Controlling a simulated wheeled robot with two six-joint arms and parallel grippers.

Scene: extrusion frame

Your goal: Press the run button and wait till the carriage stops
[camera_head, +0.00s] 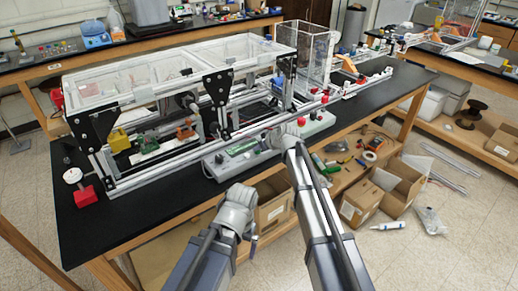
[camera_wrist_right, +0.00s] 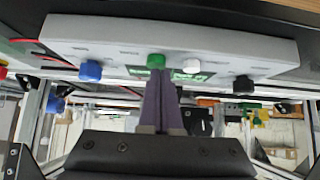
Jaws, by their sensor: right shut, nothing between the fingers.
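A grey control box (camera_head: 240,158) with a green display lies at the bench's front edge, partly hidden by my right gripper (camera_head: 284,133). In the right wrist view, the box (camera_wrist_right: 120,35) carries a green button (camera_wrist_right: 156,60), a white knob (camera_wrist_right: 192,66), a blue knob (camera_wrist_right: 90,70) and a black knob (camera_wrist_right: 243,84). My right gripper (camera_wrist_right: 160,75) is shut and empty, its tips right at the green button; contact cannot be told. My left gripper (camera_head: 240,212) hangs in front of the bench, apart from the box; its jaws are unclear. I cannot make out which part is the carriage.
The extrusion frame (camera_head: 100,145) stands behind the box, holding yellow (camera_head: 119,140), green and orange parts. A red button (camera_head: 301,121) is right of my gripper. A dial gauge on a red block (camera_head: 84,195) is at the left end. Open cardboard boxes (camera_head: 360,203) lie on the floor.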

